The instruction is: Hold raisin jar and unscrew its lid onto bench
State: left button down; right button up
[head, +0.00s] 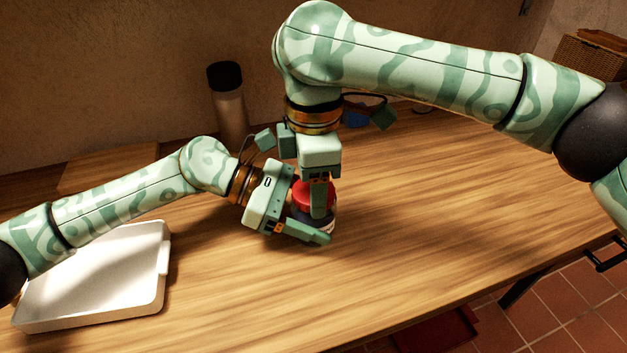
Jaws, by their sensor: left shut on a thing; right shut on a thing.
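A small dark jar (328,224) with a red lid (301,195) stands upright on the wooden bench (420,230), near the middle of the head view. My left gripper (312,222) comes in low from the left and is shut on the jar's body. My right gripper (319,200) points down from above and is shut on the red lid. The lid appears to be on or right at the jar's top; the fingers hide the join, so I cannot tell how loose it is. The jar's contents and most of its label are hidden.
A white tray (100,317) lies at the front left, under my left arm. A tall black-capped bottle (230,105) stands at the back. A blue item (357,118) is partly hidden behind my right arm. The bench right of the jar is clear.

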jog(key=shift+r, duration=1.05)
jog(key=shift+r, duration=0.1)
jog(key=shift+r, duration=1.95)
pick_arm(q)
jog(key=shift+c, duration=1.2)
grip_release()
